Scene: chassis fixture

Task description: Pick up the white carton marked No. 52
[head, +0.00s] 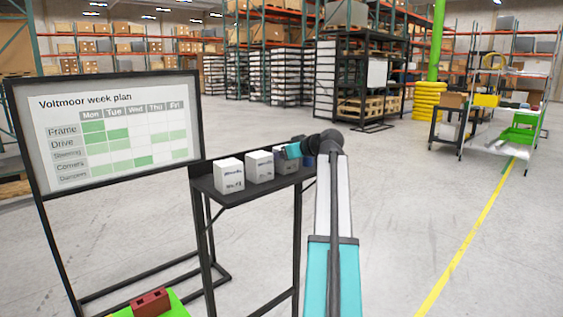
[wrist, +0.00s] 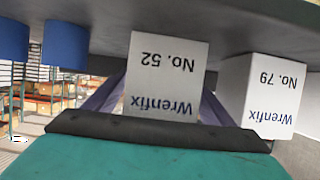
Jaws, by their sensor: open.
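The white carton marked No. 52 (wrist: 165,75) appears upside down in the middle of the wrist view, with "Wrenfix" on its face. My gripper (wrist: 160,100) is open, with its dark fingers showing at either side of this carton's near end. I cannot tell whether they touch it. In the head view my teal gripper (head: 288,152) is at the right part of the dark stand, over a partly hidden white carton (head: 286,167). That carton's number cannot be read there.
A carton marked No. 79 (wrist: 270,95) stands close beside No. 52. Blue cylinders (wrist: 65,45) are on its other side. The dark stand (head: 235,196) also holds white cartons (head: 229,177) to the left. A week-plan board (head: 105,130) stands behind left.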

